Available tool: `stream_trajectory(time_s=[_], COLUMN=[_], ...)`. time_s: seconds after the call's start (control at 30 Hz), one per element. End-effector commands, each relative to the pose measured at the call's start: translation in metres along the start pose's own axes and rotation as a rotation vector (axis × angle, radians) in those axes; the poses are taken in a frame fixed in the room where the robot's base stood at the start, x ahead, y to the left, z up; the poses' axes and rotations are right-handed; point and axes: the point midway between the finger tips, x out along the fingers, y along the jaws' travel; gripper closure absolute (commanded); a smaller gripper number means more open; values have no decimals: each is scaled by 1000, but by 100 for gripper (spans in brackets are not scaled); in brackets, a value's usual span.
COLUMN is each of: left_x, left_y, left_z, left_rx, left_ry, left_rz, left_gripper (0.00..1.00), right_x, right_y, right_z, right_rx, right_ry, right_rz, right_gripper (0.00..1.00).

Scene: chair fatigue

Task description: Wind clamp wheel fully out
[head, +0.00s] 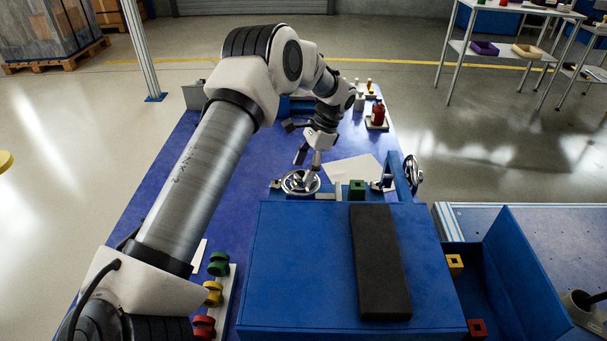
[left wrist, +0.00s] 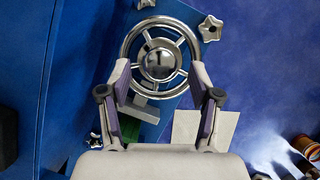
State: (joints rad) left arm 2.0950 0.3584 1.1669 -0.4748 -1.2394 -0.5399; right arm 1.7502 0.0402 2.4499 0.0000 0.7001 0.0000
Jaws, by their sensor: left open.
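The chrome spoked clamp wheel (head: 300,182) lies at the back left corner of the blue block, and it fills the upper middle of the left wrist view (left wrist: 162,62). My left gripper (head: 310,170) reaches down over it from behind. In the left wrist view my left gripper (left wrist: 161,76) is open, with one finger at each side of the lower rim. I cannot tell whether the fingers touch the rim. A second chrome wheel (head: 412,172) stands upright on the right of the blue frame. My right gripper is out of view.
A dark pad (head: 378,262) lies on the blue block (head: 290,270). A green block (head: 357,189) sits just right of the wheel. A white sheet (head: 353,171) lies behind. Green, yellow and red knobs (head: 214,293) stand at the left. A red bottle (head: 378,113) stands farther back.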

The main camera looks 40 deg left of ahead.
Motion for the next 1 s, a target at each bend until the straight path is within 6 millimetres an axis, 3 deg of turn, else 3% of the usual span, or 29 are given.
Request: stream_trajectory(time_s=[0.1,0.37,0.53,0.57,0.77,1.0], left_x=[15,18,18,18,15,11], left_y=[0,0,0,0,0,-1], left_z=[0,0,0,0,1,4], left_rx=[-1,-1,-1,-1,-19,-240], left_ry=[0,1,1,1,0,-2], left_rz=[1,-1,-1,0,8,101], left_gripper=[37,37,94,97,97,97], right_x=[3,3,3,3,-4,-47], right_y=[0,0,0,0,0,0], right_z=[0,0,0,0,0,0], right_rx=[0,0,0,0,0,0], right_ry=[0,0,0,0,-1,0], right_rz=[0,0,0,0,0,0], right_gripper=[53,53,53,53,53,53])
